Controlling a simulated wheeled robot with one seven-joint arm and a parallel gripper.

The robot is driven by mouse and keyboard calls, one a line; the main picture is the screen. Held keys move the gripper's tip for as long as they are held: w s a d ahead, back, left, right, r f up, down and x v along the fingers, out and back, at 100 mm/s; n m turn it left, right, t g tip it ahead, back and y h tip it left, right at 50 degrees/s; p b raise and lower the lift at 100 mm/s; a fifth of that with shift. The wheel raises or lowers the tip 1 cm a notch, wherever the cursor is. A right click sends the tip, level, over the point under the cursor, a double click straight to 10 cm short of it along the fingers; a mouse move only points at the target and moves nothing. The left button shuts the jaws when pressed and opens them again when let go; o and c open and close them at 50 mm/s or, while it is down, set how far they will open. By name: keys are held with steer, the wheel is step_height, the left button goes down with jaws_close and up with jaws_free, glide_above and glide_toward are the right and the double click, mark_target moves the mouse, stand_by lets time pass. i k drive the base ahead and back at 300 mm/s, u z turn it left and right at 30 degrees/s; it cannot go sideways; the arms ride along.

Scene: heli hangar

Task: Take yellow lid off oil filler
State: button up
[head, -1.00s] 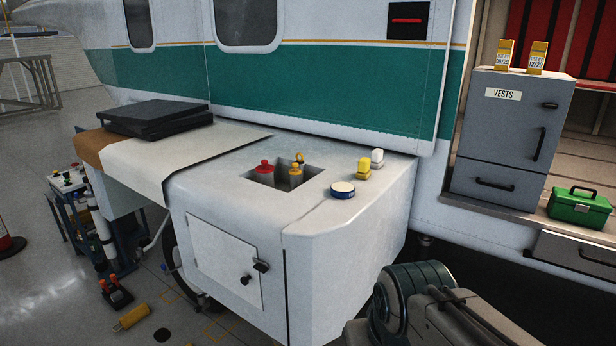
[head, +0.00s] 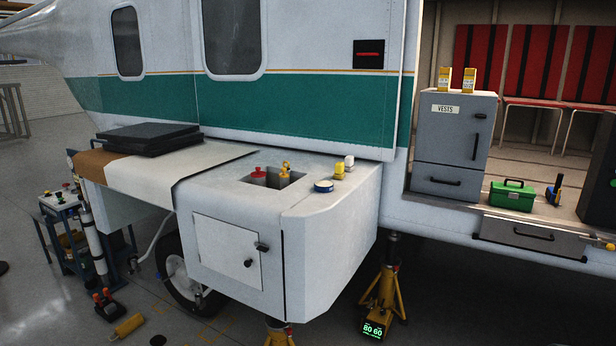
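In the head view, a square recess (head: 268,181) is set into the top of the white sponson. Two filler caps stand in it: a red one (head: 257,172) at the left and a yellow one (head: 285,170) at the right, with a small yellow loop on top. The yellow cap appears to be the yellow lid, seated upright in the recess. The lower parts of both caps are hidden by the recess edge. My gripper is not in view.
A blue-rimmed round tin (head: 323,186) and two small bottles, yellow (head: 339,171) and white-capped (head: 349,163), stand right of the recess. A black case (head: 149,138) lies at the left. A yellow jack (head: 385,290) stands below right.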

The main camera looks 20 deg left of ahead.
mark_target(284, 171)
steer(key=z, duration=0.25)
steer(key=i, duration=2.55)
steer(key=u, duration=1.5)
steer(key=i, duration=0.75)
steer(key=u, duration=0.85)
